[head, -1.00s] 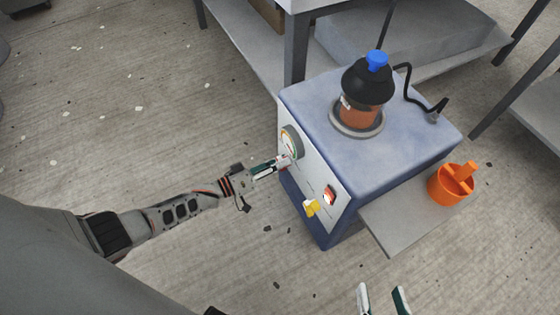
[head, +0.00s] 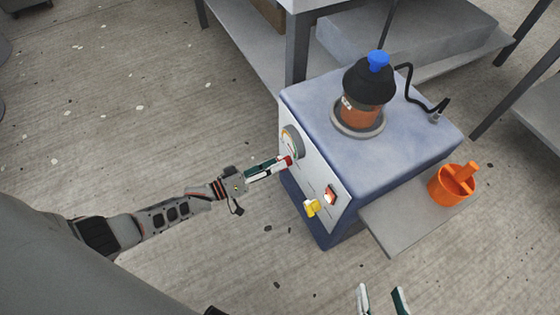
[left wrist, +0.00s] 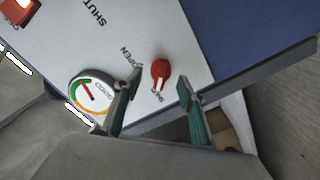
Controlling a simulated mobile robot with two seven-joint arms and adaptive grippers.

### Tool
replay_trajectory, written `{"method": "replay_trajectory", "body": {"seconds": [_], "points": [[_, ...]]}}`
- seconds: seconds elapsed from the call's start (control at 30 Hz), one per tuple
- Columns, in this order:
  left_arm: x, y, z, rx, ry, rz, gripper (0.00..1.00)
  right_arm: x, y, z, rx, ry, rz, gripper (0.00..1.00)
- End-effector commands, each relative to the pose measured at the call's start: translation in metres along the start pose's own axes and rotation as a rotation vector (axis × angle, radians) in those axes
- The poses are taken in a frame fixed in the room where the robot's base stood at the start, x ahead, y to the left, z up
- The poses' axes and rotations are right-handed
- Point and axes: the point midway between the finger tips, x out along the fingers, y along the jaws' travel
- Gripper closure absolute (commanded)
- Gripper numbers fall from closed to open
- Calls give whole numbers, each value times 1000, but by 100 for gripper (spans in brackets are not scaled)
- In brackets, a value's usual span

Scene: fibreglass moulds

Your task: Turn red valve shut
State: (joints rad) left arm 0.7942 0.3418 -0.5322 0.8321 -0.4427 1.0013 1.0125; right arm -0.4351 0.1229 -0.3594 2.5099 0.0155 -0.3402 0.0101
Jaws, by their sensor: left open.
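The red valve (left wrist: 160,70) sits on the white front panel of the blue machine, between the words OPEN and SHUT. Its narrow end points down at the small, partly blurred SHUT label in the left wrist view. In the head view only a bit of the red valve (head: 289,160) shows at my fingertips. My left gripper (head: 276,166) is open at the panel. In the left wrist view its two fingers (left wrist: 159,80) stand on either side of the valve, with a visible gap on both sides. My right gripper (head: 382,298) is open and empty at the bottom edge.
A round gauge (left wrist: 91,92) is close beside one left finger. A yellow valve (head: 312,207) and a red switch (head: 330,195) are lower on the panel. A black-and-orange pot (head: 364,105) stands on the machine. An orange bucket (head: 450,185) is on the side shelf (head: 392,228).

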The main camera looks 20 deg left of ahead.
Motion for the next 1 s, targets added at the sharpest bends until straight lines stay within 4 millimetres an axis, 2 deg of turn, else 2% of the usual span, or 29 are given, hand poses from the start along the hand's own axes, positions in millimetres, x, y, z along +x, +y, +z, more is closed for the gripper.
{"method": "replay_trajectory", "body": {"seconds": [0.03, 0.2, 0.33, 0.5, 1.0], "points": [[-13, -1, 1, 1, -3, -3, 60, 0, 0, 0, 0, 0, 0, 60], [-48, -1, 1, 0, -3, -2, 60, 0, 0, 0, 0, 1, 1, 60], [-71, -1, 1, 0, -2, -2, 60, 0, 0, 0, 0, 1, 1, 60], [-90, -1, 0, 0, -1, -2, 60, 0, 0, -1, 0, 1, 1, 60], [-95, 0, 0, 0, 0, -1, 60, 0, 0, -1, 1, 2, 1, 60]]}}
